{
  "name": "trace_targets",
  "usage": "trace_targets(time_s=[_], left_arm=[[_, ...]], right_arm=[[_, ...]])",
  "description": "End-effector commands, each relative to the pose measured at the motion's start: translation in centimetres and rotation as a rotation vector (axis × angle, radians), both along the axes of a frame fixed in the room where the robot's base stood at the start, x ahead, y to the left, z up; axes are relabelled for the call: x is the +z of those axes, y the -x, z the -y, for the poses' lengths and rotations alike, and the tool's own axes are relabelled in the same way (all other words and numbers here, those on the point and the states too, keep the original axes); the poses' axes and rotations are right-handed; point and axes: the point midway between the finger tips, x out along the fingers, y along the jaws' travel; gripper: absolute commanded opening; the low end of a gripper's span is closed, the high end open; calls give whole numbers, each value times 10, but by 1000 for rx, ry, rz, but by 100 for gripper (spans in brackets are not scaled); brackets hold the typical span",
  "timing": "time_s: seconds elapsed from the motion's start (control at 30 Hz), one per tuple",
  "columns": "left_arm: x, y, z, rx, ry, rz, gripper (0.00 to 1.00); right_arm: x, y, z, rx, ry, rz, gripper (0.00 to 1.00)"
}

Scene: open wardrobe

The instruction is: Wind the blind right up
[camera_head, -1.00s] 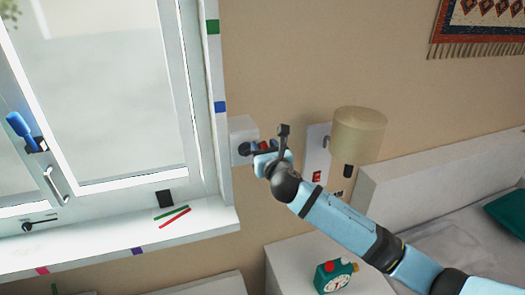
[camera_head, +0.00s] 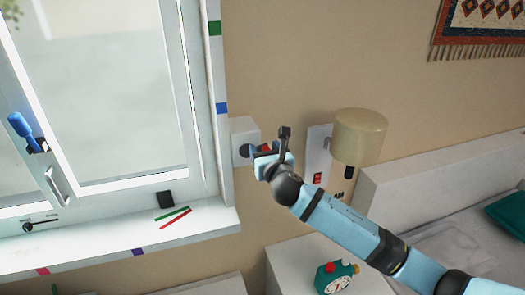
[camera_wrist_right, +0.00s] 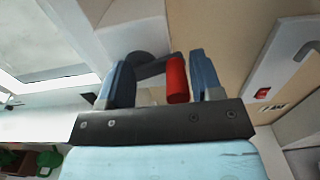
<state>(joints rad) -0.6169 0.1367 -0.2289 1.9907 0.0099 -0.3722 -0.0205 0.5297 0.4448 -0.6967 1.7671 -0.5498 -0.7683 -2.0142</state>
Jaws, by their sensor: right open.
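The white winder box (camera_head: 243,140) is on the wall just right of the window frame. Its dark hub (camera_wrist_right: 138,62) carries a crank arm ending in a red handle (camera_wrist_right: 177,78), also visible in the head view (camera_head: 265,149). My right gripper (camera_wrist_right: 163,82) is open, with the red handle between its fingers, nearer the right one in the wrist view; I cannot tell whether they touch. The blind itself is not seen; the visible window glass (camera_head: 125,100) is uncovered and its top is out of view. My left gripper is not in view.
A wall lamp (camera_head: 358,135) and a white plate with a red switch (camera_head: 317,177) are right of my right gripper. Below are the windowsill (camera_head: 110,238), a green clock (camera_head: 337,277) on a bedside cabinet, and a bed (camera_head: 440,180). The wall above the gripper is clear.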

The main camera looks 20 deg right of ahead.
Motion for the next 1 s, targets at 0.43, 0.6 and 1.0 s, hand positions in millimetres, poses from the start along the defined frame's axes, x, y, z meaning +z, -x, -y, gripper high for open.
trace_targets(time_s=[0.43,0.6,1.0], left_arm=[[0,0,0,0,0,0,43],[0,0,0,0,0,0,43],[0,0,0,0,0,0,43]], right_arm=[[-1,46,2,1,1,-1,60],[0,63,2,1,0,-1,60],[0,72,3,0,0,0,60]])
